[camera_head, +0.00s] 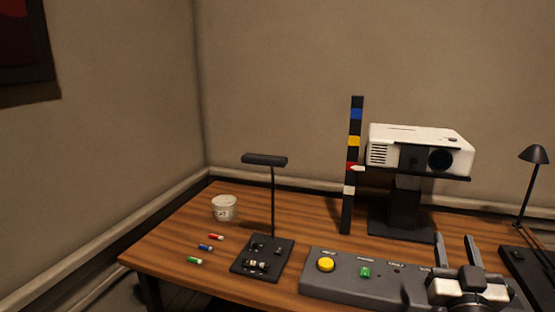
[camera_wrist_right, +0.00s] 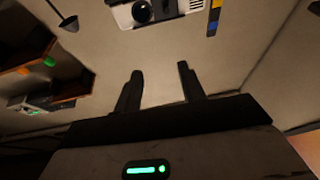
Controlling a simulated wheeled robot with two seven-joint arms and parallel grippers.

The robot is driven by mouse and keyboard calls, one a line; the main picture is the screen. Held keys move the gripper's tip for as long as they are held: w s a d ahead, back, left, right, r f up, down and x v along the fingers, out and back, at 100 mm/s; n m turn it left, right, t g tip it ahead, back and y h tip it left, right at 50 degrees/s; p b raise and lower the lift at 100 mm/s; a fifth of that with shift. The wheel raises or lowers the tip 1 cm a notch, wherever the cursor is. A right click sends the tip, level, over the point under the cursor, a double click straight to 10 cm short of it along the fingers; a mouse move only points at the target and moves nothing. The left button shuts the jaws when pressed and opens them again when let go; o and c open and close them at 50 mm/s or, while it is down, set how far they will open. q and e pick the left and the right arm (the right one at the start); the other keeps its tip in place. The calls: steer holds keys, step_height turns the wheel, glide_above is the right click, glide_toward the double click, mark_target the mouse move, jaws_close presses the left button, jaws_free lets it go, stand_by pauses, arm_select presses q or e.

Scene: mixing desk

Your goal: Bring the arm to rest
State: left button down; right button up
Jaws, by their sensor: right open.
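My right gripper (camera_head: 458,250) is at the lower right of the head view, in front of the right end of the grey control panel (camera_head: 335,275). Its two fingers are apart and nothing is between them. In the right wrist view the two fingers (camera_wrist_right: 160,85) also stand apart, with bare wall between them. My left gripper is in neither view.
The wooden desk (camera_head: 180,240) holds a white cup (camera_head: 224,207), several small coloured pieces (camera_head: 205,247), a black stand (camera_head: 265,160), a colour-banded post (camera_head: 353,150), a white projector (camera_head: 415,148) on a black stand and a black lamp (camera_head: 533,155). The desk's left front is mostly clear.

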steer(key=s+a+f+n+g+y, duration=0.1)
steer(key=a+f+n+g+y, duration=0.1)
steer(key=a+f+y, duration=0.3)
steer(key=s+a+f+n+g+y, duration=0.2)
steer(key=a+f+n, duration=0.1)
steer(key=a+f, duration=0.45)
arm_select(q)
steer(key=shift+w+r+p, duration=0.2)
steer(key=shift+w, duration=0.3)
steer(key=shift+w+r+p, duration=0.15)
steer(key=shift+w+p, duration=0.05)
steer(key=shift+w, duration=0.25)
arm_select(e)
steer(key=s+a+f+g+y, duration=0.3)
steer(key=s+a+f+g, duration=0.3)
steer(key=s, duration=0.8)
steer(key=a+f, duration=0.3)
steer(key=f, duration=0.2)
steer(key=shift+a+f+n+y, duration=0.3)
steer(key=shift+a+f+n, duration=0.05)
steer(key=shift+f+n, duration=0.05)
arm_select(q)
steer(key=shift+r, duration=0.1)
